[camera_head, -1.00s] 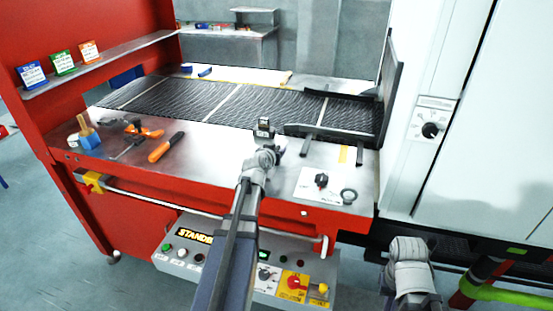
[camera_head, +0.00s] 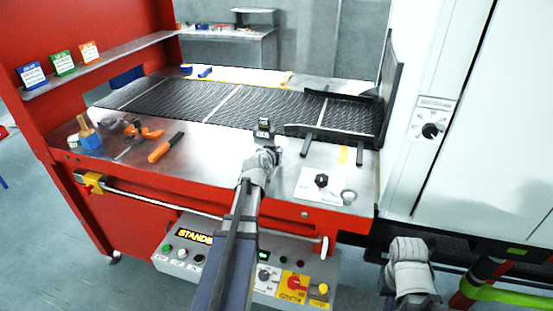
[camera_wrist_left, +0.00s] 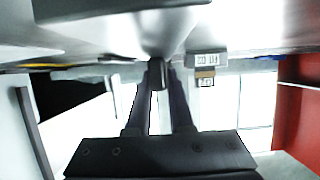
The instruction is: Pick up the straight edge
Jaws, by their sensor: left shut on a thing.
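My left gripper (camera_head: 275,151) is at the front part of the steel table top, mostly hidden behind its own wrist in the head view. In the left wrist view my left gripper (camera_wrist_left: 158,72) has its two dark fingers closed together at the tips. They are shut on a small grey piece, which I take to be part of the straight edge (camera_wrist_left: 158,77). The rest of its length cannot be made out, and neither can whether it touches the table. My right arm shows at the lower right of the head view, but its gripper is not seen.
A small labelled block (camera_head: 263,130) stands just behind my left gripper. The mesh belt (camera_head: 190,101) and a dark guide bar (camera_head: 335,133) lie beyond. Orange-handled tools (camera_head: 165,148) lie to the left. A white plate with a black knob (camera_head: 321,181) and a ring (camera_head: 348,197) are to the right.

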